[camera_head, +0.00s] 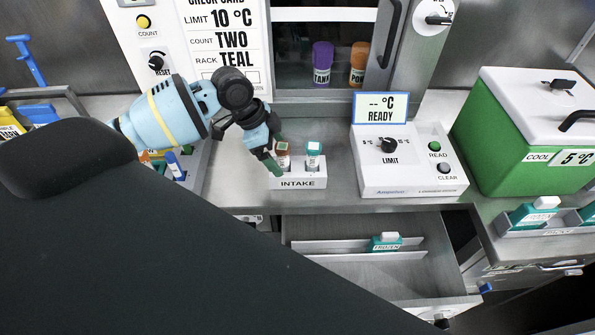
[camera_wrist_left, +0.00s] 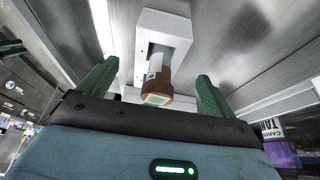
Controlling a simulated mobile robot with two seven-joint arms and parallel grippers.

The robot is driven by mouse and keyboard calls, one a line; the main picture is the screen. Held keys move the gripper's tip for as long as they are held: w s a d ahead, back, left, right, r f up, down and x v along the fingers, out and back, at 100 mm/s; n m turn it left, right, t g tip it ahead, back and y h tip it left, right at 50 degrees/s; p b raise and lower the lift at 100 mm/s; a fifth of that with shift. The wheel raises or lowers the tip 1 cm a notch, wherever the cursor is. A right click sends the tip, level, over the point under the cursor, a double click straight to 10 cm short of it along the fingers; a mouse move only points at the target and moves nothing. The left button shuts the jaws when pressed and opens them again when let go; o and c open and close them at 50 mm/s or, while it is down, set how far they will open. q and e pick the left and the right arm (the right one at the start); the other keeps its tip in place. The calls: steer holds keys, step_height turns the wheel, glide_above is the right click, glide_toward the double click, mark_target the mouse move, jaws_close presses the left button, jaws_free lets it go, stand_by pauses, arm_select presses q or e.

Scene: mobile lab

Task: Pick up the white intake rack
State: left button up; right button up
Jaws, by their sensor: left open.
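The white intake rack (camera_head: 297,183), labelled INTAKE, stands on the steel counter below the cabinet. It holds a brown vial (camera_head: 283,163) with a green top on the left and a teal-and-white vial (camera_head: 313,160) on the right. My left gripper (camera_head: 274,163) is at the rack's left end, by the brown vial. In the left wrist view its green fingers (camera_wrist_left: 156,72) are spread, with the brown vial (camera_wrist_left: 158,88) showing between them and the white rack (camera_wrist_left: 178,24) beyond. I cannot tell whether the fingers touch anything. My right gripper is not in view.
A white LIMIT box (camera_head: 408,178) with a READY display stands right of the rack. A green cooler (camera_head: 515,140) is farther right. An open drawer (camera_head: 350,275) sits below the counter. Purple (camera_head: 322,62) and orange (camera_head: 358,62) containers stand behind, in the cabinet.

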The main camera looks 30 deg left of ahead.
mark_target(282, 160)
arm_select(q)
steer(key=x, duration=0.4)
steer(key=shift+s, duration=0.1)
steer(key=c, duration=1.1)
